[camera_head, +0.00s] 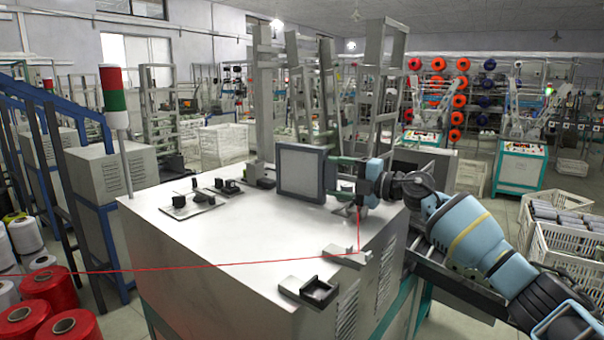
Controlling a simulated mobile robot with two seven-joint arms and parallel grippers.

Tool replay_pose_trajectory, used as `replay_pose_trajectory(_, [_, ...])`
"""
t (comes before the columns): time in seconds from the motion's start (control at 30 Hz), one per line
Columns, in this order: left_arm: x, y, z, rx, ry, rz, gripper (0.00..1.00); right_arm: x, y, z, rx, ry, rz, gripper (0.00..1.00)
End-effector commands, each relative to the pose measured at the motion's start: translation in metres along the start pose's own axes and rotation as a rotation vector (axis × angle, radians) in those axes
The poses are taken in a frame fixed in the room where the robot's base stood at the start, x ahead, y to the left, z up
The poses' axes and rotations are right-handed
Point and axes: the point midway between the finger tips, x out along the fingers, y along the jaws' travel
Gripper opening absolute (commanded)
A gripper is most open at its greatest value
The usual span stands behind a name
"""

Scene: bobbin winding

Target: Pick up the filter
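A square panel with a dark grey frame and a lighter face (299,170), which looks like the filter, stands upright at the back of the white cabinet top (215,235). My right arm comes in from the right. My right gripper (345,174) is at the panel's right edge, with its fingers pointing left. The fingers are small and partly hidden by the panel, so I cannot tell whether they grip it or only lie beside it. My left gripper is not in view.
A red thread (200,268) runs across the cabinet top to a grey bracket (350,256). A dark open box (318,291) sits at the front edge. Small black fittings (194,203) stand at the back left. Red spools (50,287) are at the lower left, a white crate (565,240) at the right.

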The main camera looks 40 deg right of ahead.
Motion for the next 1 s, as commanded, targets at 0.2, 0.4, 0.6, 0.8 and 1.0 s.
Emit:
replay_pose_trajectory(0.2, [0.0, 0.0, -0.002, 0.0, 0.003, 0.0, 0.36, 0.0, 0.001, 0.0, 0.0, 0.0, 0.001, 0.43])
replay_pose_trajectory(0.4, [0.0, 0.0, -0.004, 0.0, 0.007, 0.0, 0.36, 0.0, 0.006, 0.0, -0.002, 0.0, 0.003, 0.43])
replay_pose_trajectory(0.6, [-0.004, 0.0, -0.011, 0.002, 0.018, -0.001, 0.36, -0.001, 0.038, 0.0, -0.005, -0.001, 0.007, 0.43])
replay_pose_trajectory(0.8, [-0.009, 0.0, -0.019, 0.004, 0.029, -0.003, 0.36, -0.001, 0.076, 0.0, -0.004, 0.0, 0.008, 0.43])
replay_pose_trajectory(1.0, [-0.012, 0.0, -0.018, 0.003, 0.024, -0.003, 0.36, -0.001, 0.097, 0.0, -0.001, 0.0, 0.005, 0.43])
